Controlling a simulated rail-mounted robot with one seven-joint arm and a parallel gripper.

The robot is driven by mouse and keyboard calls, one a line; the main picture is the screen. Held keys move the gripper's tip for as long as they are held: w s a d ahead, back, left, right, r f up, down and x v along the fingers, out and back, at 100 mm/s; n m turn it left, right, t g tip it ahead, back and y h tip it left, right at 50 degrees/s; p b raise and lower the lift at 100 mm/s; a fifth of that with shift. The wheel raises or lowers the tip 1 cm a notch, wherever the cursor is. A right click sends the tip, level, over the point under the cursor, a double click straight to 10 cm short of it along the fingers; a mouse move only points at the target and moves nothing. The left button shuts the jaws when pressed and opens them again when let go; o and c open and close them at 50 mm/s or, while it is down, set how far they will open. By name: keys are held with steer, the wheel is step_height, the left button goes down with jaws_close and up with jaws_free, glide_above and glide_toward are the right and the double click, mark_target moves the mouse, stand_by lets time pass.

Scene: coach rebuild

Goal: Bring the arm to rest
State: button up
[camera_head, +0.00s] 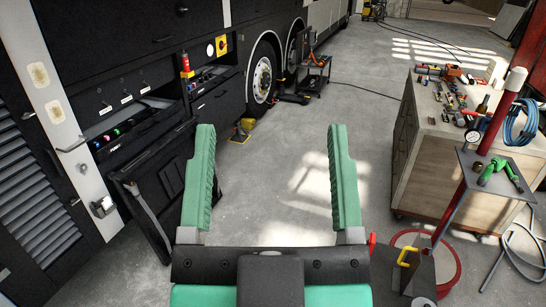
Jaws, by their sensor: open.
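My gripper (267,132) shows large in the lower middle of the head view, pointing away over the floor. Its two green fingers stand wide apart and nothing is between them but bare concrete floor (268,165). The dark gripper body is at the bottom edge of the picture. The rest of my arm's pose cannot be made out from this view. The gripper touches nothing that I can see.
A dark coach (130,20) with open side compartments stands at left and back. A workbench (430,165) with tools is at right. Nearer right are a red post (490,125) with a small shelf (497,178) and a red round base (440,268). A tool cart (313,80) stands farther back. The middle floor is clear.

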step_height(320, 180, up, 15)
steer(key=p, duration=1.5)
steer(key=shift+w+a+r, duration=0.1)
